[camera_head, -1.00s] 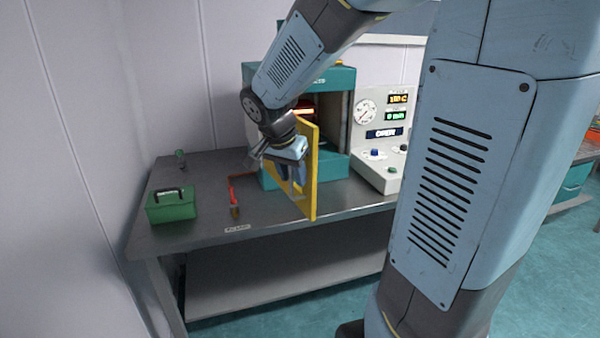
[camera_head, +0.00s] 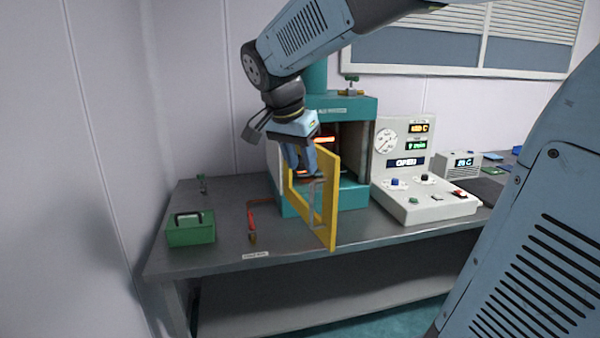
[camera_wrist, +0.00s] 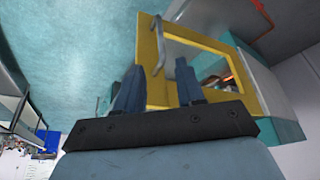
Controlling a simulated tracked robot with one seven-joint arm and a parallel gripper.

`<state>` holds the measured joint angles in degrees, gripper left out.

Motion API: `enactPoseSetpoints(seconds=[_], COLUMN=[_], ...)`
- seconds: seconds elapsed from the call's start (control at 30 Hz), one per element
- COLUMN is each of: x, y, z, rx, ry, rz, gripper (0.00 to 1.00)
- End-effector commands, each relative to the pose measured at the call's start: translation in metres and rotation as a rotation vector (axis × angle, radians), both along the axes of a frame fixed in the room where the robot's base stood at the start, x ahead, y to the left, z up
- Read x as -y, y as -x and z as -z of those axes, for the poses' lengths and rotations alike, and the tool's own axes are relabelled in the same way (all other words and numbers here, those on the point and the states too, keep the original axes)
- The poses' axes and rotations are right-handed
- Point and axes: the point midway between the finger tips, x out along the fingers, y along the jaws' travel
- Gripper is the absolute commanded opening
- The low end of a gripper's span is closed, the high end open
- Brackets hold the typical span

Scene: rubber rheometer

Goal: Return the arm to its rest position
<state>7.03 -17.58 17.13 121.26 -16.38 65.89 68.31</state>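My gripper (camera_head: 303,176) points down beside the upper part of the yellow door frame (camera_head: 331,222). In the wrist view its two dark blue fingers (camera_wrist: 158,82) stand apart with nothing held between them. The yellow door (camera_wrist: 151,65) and its grey handle (camera_wrist: 184,55) lie just beyond the fingertips there. The door stands swung open in front of the teal rheometer press (camera_head: 353,105). An orange glow shows inside its chamber. My arm reaches in from the upper right.
A white control console (camera_head: 425,205) stands right of the press. A green box (camera_head: 190,232) and a red-handled tool (camera_head: 252,218) are on the grey bench (camera_head: 225,258) at left. Walls close off the left and back.

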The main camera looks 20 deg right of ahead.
Motion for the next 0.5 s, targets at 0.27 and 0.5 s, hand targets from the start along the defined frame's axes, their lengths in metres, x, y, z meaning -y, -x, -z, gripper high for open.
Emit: enactPoseSetpoints(seconds=[0.27, 0.5], x=[-0.0016, -0.0002], y=[0.0011, 0.0071], z=[-0.0042, -0.0030], rx=[0.000, -0.002], ry=[0.000, -0.001], rz=[0.000, -0.029], gripper=[0.38, 0.38])
